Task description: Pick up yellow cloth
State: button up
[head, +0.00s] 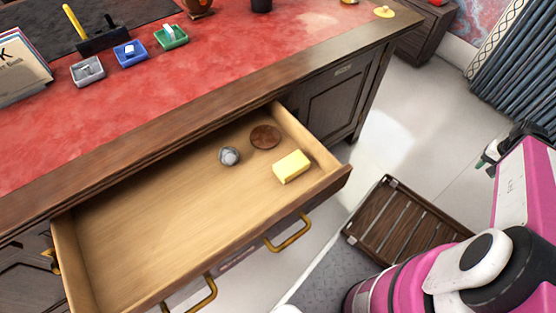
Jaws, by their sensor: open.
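A yellow block-like piece (291,167), which may be the folded yellow cloth, lies in the right part of the open drawer (150,215). A grey round stone-like ball (229,156) and a brown round disc (265,137) lie close beside it, apart from it. What seems to be my gripper (490,158) shows as small dark and pale parts at the right, partly hidden behind my pink arm. It is well to the right of the drawer, away from the yellow piece, open with nothing visible in it.
The red-topped desk (210,80) carries small grey (87,71), blue (130,53) and green (171,37) trays, books (22,65) and a yellow object (384,12). A slatted wooden crate (400,225) stands on the floor right of the drawer. The drawer's left part is empty.

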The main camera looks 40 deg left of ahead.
aim_at(286, 169)
jog(key=k+z, duration=0.25)
jog(key=k, duration=1.45)
jog(key=k+j+u, duration=0.1)
jog(key=k+u, duration=0.2)
jog(key=k, duration=0.15)
jog(key=k+j+u, duration=0.25)
jog(key=k, duration=0.25)
jog(key=k+j+u, duration=0.3)
jog(key=k, duration=0.15)
jog(key=l+z, duration=0.3)
jog(key=l, duration=0.25)
jog(key=i, duration=0.05)
